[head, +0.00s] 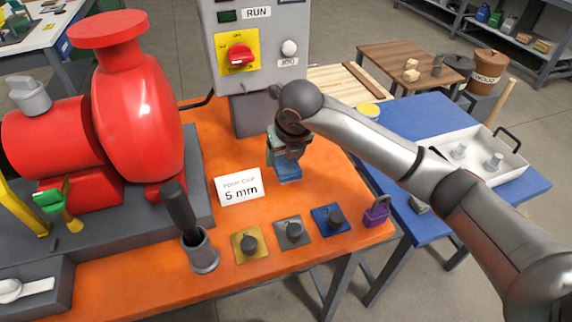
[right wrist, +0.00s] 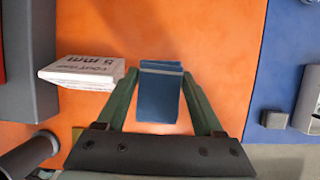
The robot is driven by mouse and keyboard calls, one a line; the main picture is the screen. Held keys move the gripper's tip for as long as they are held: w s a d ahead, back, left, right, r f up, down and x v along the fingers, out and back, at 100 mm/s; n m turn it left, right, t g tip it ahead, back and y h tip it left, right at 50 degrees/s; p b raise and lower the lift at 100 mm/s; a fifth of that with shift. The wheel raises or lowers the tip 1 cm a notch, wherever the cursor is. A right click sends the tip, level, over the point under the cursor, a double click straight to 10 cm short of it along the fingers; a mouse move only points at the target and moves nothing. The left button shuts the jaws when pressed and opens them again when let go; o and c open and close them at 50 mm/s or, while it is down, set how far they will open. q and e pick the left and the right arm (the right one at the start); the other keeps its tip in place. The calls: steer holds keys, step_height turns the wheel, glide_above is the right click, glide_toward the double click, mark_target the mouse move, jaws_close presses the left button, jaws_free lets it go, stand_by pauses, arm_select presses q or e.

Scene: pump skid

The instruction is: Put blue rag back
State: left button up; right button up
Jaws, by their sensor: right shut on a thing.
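The blue rag (head: 289,172) is a small folded block with a lighter stripe, over the orange bench behind the row of square plates. It also shows in the right wrist view (right wrist: 159,98), between the two green fingers. My right gripper (head: 288,158) points down and is shut on the rag; it shows in the right wrist view too (right wrist: 160,80). I cannot tell whether the rag touches the bench. My left gripper is not in view.
The orange bench (head: 330,180) has free room around the rag. A "5 mm" card (head: 239,187), a grey cup with a dark handle (head: 202,252), several knobbed plates and a purple padlock (head: 376,212) stand near. The red pump (head: 140,120) and control box (head: 258,60) stand behind. A blue table (head: 400,110) is right.

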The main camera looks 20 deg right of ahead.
mark_target(286, 165)
steer(key=shift+w+d+f, duration=0.15)
steer(key=shift+f, duration=0.15)
steer(key=f, duration=0.3)
steer(key=shift+w+d+f, duration=0.15)
steer(key=shift+w+d, duration=0.05)
steer(key=shift+f, duration=0.2)
steer(key=o, duration=1.3)
